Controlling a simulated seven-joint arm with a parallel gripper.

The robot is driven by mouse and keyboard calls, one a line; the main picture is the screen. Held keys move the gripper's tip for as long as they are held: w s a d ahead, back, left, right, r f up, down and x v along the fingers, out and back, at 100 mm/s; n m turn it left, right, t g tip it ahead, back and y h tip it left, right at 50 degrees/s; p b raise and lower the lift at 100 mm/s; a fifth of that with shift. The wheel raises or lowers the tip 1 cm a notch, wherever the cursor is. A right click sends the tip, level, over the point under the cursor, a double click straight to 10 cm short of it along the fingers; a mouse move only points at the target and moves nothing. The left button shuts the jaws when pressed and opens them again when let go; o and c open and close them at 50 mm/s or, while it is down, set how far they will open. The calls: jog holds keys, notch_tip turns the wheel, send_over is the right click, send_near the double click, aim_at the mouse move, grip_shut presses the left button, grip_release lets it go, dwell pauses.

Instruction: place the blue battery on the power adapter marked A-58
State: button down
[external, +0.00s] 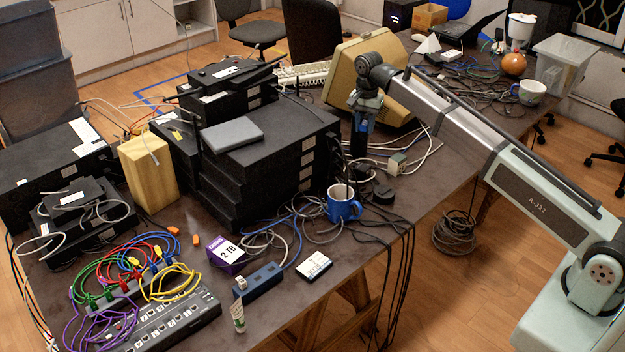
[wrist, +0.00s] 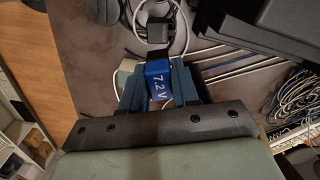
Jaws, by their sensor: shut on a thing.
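My gripper (wrist: 160,86) is shut on the blue battery (wrist: 157,82), which has "7.2 V" on it and a dark end. In the external view my gripper (external: 364,104) points down and holds the battery (external: 361,127) above the right part of the table. A pale green-white adapter (external: 397,163) with a cable lies below and to the right, and it shows partly behind the fingers in the wrist view (wrist: 124,76). A black adapter (wrist: 158,33) lies just beyond the battery in the wrist view. I cannot read an A-58 mark on any adapter.
A beige monitor (external: 345,75) stands behind my gripper. A stack of black boxes (external: 290,150) stands close to its left. A blue mug (external: 343,203) and loose cables (external: 385,232) are nearer the table's front edge. Small bare patches of table lie between the cables.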

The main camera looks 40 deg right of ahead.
jog(key=shift+f, duration=5.55)
jog(key=shift+f, duration=0.15)
jog(key=c, duration=0.8)
grip_release()
jog(key=shift+c, duration=0.2)
notch_tip(320, 180, up, 12)
jog(key=shift+r, duration=0.2)
